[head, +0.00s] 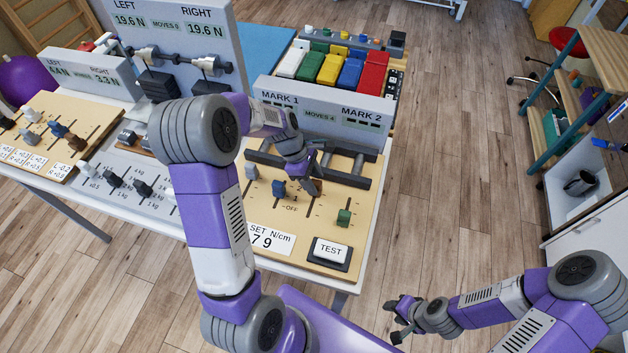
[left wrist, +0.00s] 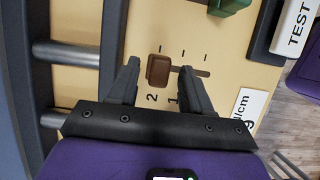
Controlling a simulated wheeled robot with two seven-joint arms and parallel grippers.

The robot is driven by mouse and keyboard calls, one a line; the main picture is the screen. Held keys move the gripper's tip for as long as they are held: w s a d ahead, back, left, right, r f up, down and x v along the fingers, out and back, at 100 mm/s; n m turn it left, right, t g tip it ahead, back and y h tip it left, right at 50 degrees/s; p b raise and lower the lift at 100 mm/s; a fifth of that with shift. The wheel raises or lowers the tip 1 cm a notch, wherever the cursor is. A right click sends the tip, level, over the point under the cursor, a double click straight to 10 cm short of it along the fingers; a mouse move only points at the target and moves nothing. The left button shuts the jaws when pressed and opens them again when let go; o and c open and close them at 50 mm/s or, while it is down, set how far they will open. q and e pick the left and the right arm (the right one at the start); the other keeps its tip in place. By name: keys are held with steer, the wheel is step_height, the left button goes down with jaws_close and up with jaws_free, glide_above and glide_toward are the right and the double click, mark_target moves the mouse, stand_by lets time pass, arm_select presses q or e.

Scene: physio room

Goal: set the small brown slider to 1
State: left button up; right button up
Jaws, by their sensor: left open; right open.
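The small brown slider (left wrist: 158,69) is a brown knob on a short dark slot in the tan board (left wrist: 225,62). It sits at the slot's left end in the left wrist view, lined up with the tick by the label 2. The label 1 is to its right. My left gripper (left wrist: 159,70) is open, with its fingers on either side of the knob, the left finger closer. In the head view the slider (head: 317,187) is partly hidden by my left gripper (head: 308,171). My right gripper (head: 398,318) is open and empty, off the table's front right.
On the same board are a blue slider (head: 279,188), a green slider (head: 344,217) and a TEST button (head: 330,252). A dark rail frame (head: 345,180) and the MARK display (head: 322,112) stand behind.

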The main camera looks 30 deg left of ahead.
arm_select(q)
steer(key=shift+d+f, duration=0.1)
steer(key=shift+f, duration=0.1)
steer(key=shift+c, duration=0.3)
jaws_close()
